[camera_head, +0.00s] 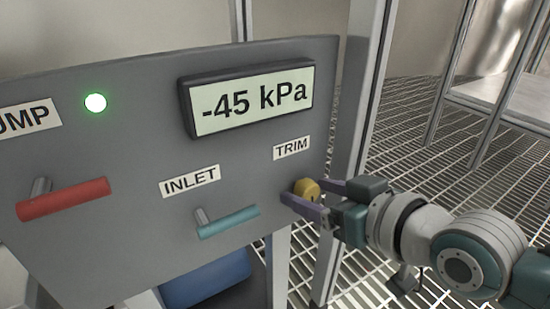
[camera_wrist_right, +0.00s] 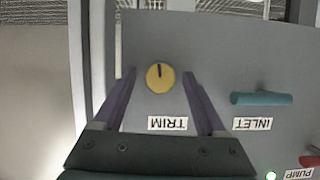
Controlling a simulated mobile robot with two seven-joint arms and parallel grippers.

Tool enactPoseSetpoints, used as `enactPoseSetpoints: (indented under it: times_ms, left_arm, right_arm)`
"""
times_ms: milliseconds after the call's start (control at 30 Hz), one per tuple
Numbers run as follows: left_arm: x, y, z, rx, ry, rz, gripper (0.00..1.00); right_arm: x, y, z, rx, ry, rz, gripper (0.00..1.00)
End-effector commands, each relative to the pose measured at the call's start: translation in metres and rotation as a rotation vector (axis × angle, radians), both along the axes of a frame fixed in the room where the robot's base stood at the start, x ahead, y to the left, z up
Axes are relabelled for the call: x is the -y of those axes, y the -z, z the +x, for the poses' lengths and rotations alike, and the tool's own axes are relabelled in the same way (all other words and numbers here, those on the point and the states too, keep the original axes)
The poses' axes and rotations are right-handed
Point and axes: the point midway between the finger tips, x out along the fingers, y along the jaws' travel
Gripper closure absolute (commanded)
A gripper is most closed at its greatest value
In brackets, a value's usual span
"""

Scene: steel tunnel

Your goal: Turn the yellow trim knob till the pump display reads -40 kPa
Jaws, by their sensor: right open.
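The yellow trim knob (camera_head: 306,189) sits on the grey pump panel (camera_head: 120,150), under the TRIM label (camera_head: 291,147). The pump display (camera_head: 250,98) reads -45 kPa. My right gripper (camera_head: 308,196) is open at the knob, with one purple finger above and one below it in the head view. In the right wrist view the knob (camera_wrist_right: 160,77) lies between the spread fingers (camera_wrist_right: 160,85), with a gap on each side, and its dark mark points to the top of the picture. My left gripper is not in view.
A teal INLET handle (camera_head: 228,221) is left of the knob, and a red handle (camera_head: 64,199) is further left. A green light (camera_head: 95,103) is lit beside the PUMP label (camera_head: 29,117). A metal post (camera_head: 357,130) stands right of the panel, above grating floor.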

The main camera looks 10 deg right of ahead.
Motion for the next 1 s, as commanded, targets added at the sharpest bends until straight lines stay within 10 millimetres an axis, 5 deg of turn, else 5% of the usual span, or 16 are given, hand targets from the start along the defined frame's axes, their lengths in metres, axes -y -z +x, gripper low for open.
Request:
enactPoseSetpoints:
  times_ms: [233,900,1000]
  left_arm:
    - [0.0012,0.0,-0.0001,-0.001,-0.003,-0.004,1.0]
    - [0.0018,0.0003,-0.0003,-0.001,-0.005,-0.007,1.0]
    - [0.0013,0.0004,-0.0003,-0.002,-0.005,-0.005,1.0]
  right_arm:
    - [-0.0005,-0.0004,0.0009,0.0,0.0,0.0,0.26]
    - [-0.0003,-0.0002,0.0007,0.0,0.0,0.0,1.0]
    - [-0.0003,-0.0002,0.0007,0.0,0.0,0.0,1.0]
